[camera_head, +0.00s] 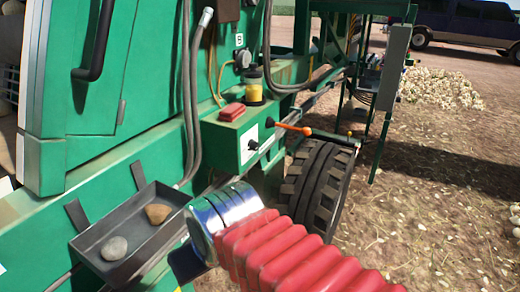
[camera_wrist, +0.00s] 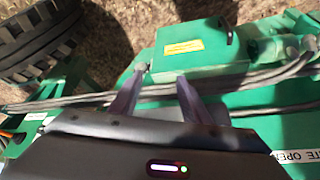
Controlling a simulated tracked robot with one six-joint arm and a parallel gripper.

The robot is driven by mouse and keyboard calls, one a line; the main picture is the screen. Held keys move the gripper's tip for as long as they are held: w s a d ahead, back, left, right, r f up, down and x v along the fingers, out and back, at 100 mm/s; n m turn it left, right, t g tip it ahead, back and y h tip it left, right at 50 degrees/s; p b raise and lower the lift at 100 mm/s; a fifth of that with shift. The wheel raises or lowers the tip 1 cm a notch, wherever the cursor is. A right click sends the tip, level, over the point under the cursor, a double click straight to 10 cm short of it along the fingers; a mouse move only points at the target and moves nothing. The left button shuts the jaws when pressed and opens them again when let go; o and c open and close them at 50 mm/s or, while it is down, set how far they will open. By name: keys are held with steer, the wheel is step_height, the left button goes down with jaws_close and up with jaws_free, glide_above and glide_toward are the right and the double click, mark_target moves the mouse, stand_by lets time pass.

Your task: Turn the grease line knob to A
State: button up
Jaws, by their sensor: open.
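In the head view, a small round grey knob (camera_head: 243,59) sits on the green machine just under a plate marked B. I take it for the grease line knob; its pointer is too small to read. No A mark is legible. My gripper (camera_wrist: 161,76) shows in the wrist view, its two dark fingers apart with nothing between them. The fingertips are near grey hoses (camera_wrist: 88,104) and a green box (camera_wrist: 210,68) with a yellow label. The knob cannot be made out in the wrist view. In the head view my red-sleeved arm hides the gripper's fingers.
A jar with yellow contents (camera_head: 253,88) and a red block (camera_head: 232,112) stand on a green box. An orange-tipped lever (camera_head: 292,128) sticks out beside it. A tray (camera_head: 92,242) holds two stones. A tyre (camera_head: 317,185) is behind my arm. Open ground lies right.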

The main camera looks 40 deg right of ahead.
steer(key=w+d+f+m+g+y, duration=0.1)
steer(key=d+f+m, duration=0.25)
steer(key=d, duration=0.25)
steer(key=w+d+f+m+g+y, duration=0.1)
steer(key=d+f+m+g, duration=0.1)
steer(key=d+f+m, duration=0.3)
steer(key=m+t+y, duration=0.4)
steer(key=m+t, duration=1.1)
steer(key=m, duration=0.5)
glide_toward(258, 147)
steer(key=v, duration=0.5)
steer(key=shift+r, duration=0.2)
steer(key=x, duration=1.3)
steer(key=shift+w+a+f, duration=0.1)
steer(key=shift+w+a, duration=0.1)
steer(key=shift+w, duration=0.15)
steer(key=shift+c, duration=0.5)
